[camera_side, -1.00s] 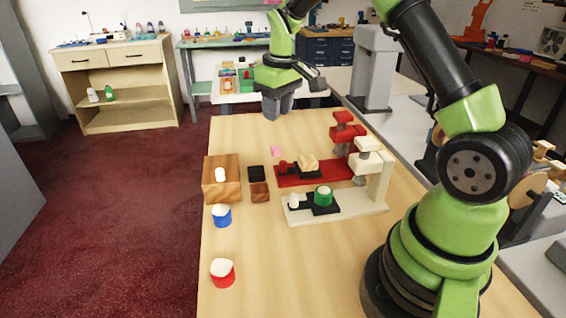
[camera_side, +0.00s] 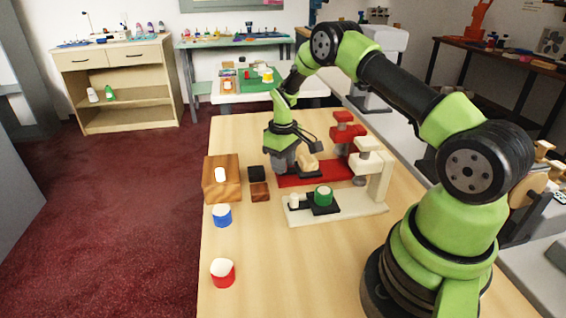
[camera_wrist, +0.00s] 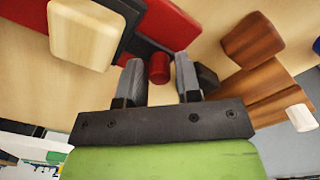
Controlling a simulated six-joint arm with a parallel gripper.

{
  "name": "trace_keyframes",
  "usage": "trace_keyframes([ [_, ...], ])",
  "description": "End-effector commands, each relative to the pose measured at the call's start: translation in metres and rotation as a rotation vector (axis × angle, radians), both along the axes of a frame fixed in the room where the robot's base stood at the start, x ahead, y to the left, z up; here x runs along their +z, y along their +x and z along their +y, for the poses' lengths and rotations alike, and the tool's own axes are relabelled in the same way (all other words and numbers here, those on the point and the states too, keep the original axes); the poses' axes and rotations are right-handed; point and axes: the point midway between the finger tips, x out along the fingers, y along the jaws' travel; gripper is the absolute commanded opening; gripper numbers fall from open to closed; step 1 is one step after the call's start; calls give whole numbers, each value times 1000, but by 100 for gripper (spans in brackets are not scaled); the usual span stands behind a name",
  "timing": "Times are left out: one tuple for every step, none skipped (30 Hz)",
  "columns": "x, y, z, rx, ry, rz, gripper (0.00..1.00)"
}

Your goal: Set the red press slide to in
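The red press (camera_side: 325,178) stands on the table with a red base and a red upright arm. In the wrist view its red base (camera_wrist: 165,25) lies at the top, with a dark slide carrying a pale wooden block (camera_wrist: 88,32). The slide's red knob (camera_wrist: 159,68) shows between my gripper's two fingers. My gripper (camera_wrist: 160,75) is open around the knob, with a gap on each side. In the side view my gripper (camera_side: 284,166) is down at the left end of the red press and hides the knob. The block (camera_side: 308,163) sits just right of it.
A cream press (camera_side: 350,208) with a green-sided piece (camera_side: 323,195) stands in front. A wooden block with a white peg (camera_side: 212,190), a black cube (camera_side: 255,173) and a brown cube (camera_side: 260,192) are at left. Blue (camera_side: 222,216) and red (camera_side: 222,273) pots stand nearer.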

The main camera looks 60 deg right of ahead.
Motion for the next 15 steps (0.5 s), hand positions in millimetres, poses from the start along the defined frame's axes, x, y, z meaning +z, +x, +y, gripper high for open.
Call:
trace_keyframes([
  [-2, 0, 0, 0, 0, 0, 32],
  [-3, 0, 0, -1, 0, 0, 32],
  [-3, 0, 0, -1, 0, 0, 32],
  [-4, 0, 0, -1, 0, 0, 32],
  [-4, 0, 0, -1, 0, 0, 32],
  [-3, 0, 0, -1, 0, 0, 32],
  [-3, 0, 0, -1, 0, -1, 32],
  [-3, 0, 0, -1, 0, -1, 32],
  [-3, 0, 0, -1, 0, -1, 32],
  [-3, 0, 0, -1, 0, -1, 25],
  [-3, 0, 0, -1, 0, -1, 18],
  [-3, 0, 0, -1, 0, -1, 9],
  [-3, 0, 0, -1, 0, 0, 2],
  [-3, 0, 0, -1, 0, 0, 0],
  [-3, 0, 0, -1, 0, 0, 0],
])
